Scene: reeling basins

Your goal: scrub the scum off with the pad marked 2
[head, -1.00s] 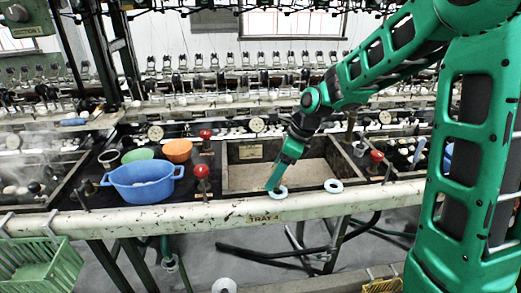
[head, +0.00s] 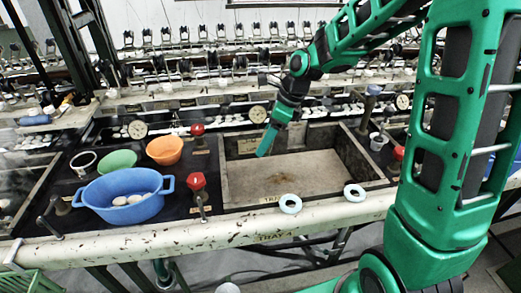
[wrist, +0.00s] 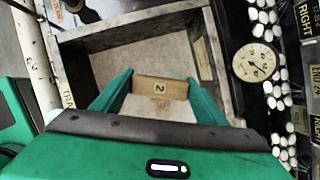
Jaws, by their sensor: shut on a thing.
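My gripper (head: 264,152) is over the back left of the open basin (head: 243,187), pointing down. In the wrist view its green fingers (wrist: 160,88) are shut on a tan block-shaped pad marked 2 (wrist: 146,87). The pad is held above the basin floor (wrist: 145,58); in the head view the finger hides it. A faint brownish scum patch (head: 279,180) lies on the pale basin floor in the head view, to the right of and below my gripper.
Two pale rings (head: 290,203) (head: 355,193) lie on the basin's front rim. Red-knobbed posts (head: 196,181) stand left of the basin. A blue tub (head: 123,196), an orange bowl (head: 164,150) and a green bowl (head: 117,161) are farther left. A dial (wrist: 255,62) sits behind the basin.

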